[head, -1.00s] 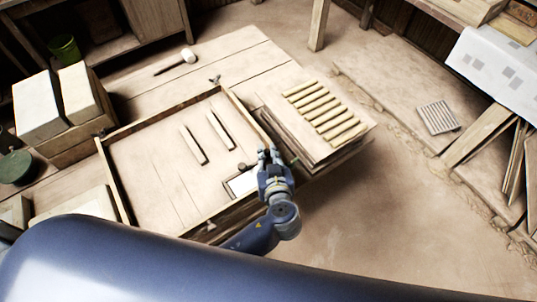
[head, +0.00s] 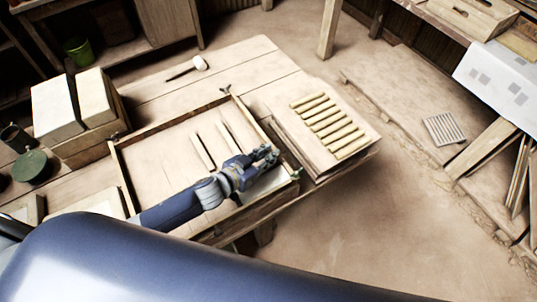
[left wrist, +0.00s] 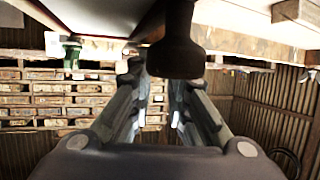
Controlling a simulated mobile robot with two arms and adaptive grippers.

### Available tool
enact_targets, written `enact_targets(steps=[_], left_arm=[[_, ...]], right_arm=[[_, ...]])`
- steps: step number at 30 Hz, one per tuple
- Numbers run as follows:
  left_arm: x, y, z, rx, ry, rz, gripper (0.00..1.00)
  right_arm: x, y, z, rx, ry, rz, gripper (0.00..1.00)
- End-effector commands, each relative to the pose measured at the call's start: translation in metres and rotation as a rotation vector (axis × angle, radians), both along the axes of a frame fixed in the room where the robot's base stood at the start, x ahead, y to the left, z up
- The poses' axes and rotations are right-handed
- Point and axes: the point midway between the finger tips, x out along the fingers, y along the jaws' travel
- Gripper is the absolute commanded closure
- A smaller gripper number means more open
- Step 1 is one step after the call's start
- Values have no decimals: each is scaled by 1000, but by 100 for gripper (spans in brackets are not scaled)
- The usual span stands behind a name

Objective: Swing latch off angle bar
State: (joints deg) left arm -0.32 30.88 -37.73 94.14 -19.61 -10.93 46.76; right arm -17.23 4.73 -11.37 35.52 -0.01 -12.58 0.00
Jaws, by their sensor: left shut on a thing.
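My left gripper (head: 268,155) reaches over the front right part of the wooden frame (head: 160,125), near its right side bar. Its fingers, also in the left wrist view (left wrist: 158,85), are closed in on the latch, which the fingers mostly hide in the head view. A dark, rounded knob (left wrist: 178,58) hangs into the top middle of the left wrist view and covers part of the right finger. I cannot tell whether it belongs to the latch. My right gripper is not in view.
Several pale strips (head: 330,125) lie on a board right of the frame. Two loose strips (head: 203,152) lie inside it. A mallet (head: 198,63) lies behind, pale blocks (head: 57,107) stand at left.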

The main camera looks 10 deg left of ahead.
Motion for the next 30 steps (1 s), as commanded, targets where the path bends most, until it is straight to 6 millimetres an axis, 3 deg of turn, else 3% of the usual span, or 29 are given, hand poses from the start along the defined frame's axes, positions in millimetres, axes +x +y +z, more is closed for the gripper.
enact_targets(steps=[10,30], left_arm=[[19,7,2,9,-6,-280,100],[35,2,-1,2,0,-664,100]], right_arm=[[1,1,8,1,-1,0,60],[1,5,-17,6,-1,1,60]])
